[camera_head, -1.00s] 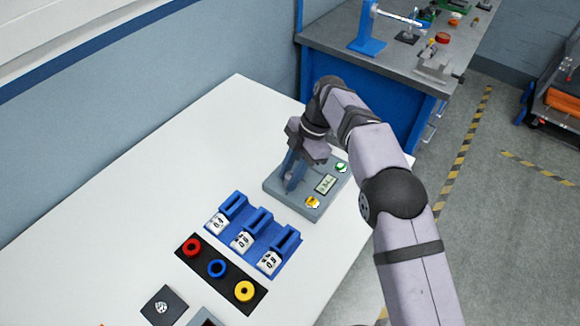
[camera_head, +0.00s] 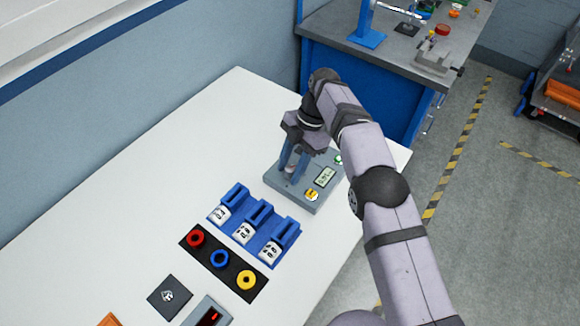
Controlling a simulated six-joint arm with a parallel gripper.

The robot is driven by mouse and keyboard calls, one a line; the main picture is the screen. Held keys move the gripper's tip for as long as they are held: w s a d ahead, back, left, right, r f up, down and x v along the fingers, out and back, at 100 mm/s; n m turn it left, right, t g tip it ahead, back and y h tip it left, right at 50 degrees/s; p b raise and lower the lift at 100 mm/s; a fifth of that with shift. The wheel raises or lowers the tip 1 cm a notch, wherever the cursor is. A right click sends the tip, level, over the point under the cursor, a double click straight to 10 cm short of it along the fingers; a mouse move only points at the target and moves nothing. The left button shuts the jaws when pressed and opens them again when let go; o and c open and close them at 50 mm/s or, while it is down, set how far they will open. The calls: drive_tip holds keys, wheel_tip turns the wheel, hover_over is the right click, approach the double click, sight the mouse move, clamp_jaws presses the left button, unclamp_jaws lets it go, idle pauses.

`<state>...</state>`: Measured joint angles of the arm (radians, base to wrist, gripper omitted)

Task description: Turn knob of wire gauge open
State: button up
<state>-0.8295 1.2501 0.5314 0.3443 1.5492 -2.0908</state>
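The wire gauge seems to be the flat grey device (camera_head: 313,203) on the white table, with a small display (camera_head: 325,177), a yellow button (camera_head: 312,194) and a green button (camera_head: 338,160). My gripper (camera_head: 293,172) points down over the device's left part. Its two blue-grey fingers stand a little apart, with a small pale part showing between them. I cannot tell whether this is the knob, or whether the fingers touch it. The fingers and my arm hide part of the device.
A blue holder (camera_head: 215,214) with several white spools stands just in front of the device. A black tray (camera_head: 208,252) holds red, blue and yellow rings. A dark square pad (camera_head: 170,297) lies nearer. The table's left part is clear.

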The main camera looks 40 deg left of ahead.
sight(290, 168)
drive_tip(key=shift+o, duration=0.2)
drive_tip(key=shift+r, duration=0.15)
drive_tip(key=shift+r, duration=0.3)
wheel_tip(290, 168, up, 8)
drive_tip(key=shift+f+p, duration=0.15)
drive_tip(key=shift+p, duration=0.9)
drive_tip(key=shift+r+p, duration=0.75)
drive_tip(key=shift+f, duration=0.15)
